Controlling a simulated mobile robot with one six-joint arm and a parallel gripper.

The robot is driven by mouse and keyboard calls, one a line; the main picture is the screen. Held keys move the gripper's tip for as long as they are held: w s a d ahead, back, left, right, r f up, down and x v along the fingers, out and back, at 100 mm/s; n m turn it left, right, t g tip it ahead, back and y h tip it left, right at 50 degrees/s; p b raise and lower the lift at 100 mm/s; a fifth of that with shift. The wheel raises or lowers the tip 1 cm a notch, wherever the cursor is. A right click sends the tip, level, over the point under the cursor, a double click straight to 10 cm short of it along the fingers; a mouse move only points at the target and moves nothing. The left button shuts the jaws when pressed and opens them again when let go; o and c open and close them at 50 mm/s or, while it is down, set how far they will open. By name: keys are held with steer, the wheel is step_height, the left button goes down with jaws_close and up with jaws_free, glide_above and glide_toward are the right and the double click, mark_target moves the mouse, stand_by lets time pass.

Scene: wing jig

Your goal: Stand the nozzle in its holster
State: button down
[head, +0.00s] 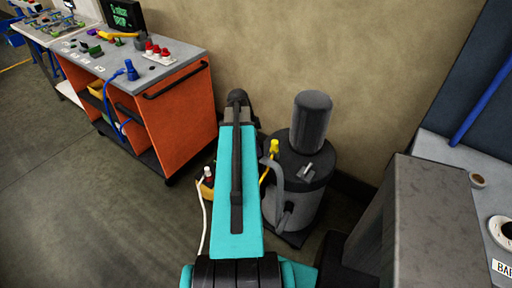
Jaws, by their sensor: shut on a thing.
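My gripper does not show; my teal arm reaches forward over the floor and its far end hides what lies beyond and below it. I cannot be sure which thing is the nozzle or its holster. A small yellow fitting (274,147) with a yellow line stands at the left side of a dark grey cylindrical machine (310,160). A curved grey hose or pipe (277,178) runs down this machine's front left. A blue nozzle-like piece (131,70) with a blue hose stands on the orange cart's grey top.
The orange cart (178,112) stands left against the wall, with red-topped pieces (158,50) and other small parts on it. A yellow and red item (207,185) and a white cable (203,228) are left of my arm. A grey block (445,225) and bench are right. Left floor is clear.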

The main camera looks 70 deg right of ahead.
steer(key=shift+f+b, duration=1.8)
steer(key=shift+f, duration=1.05)
stand_by(0.3)
steer(key=c, duration=1.3)
jaws_free()
steer(key=shift+r, duration=0.15)
steer(key=b+v, duration=0.2)
steer(key=v, duration=1.1)
steer(key=shift+r, duration=0.2)
steer(key=shift+w, duration=0.15)
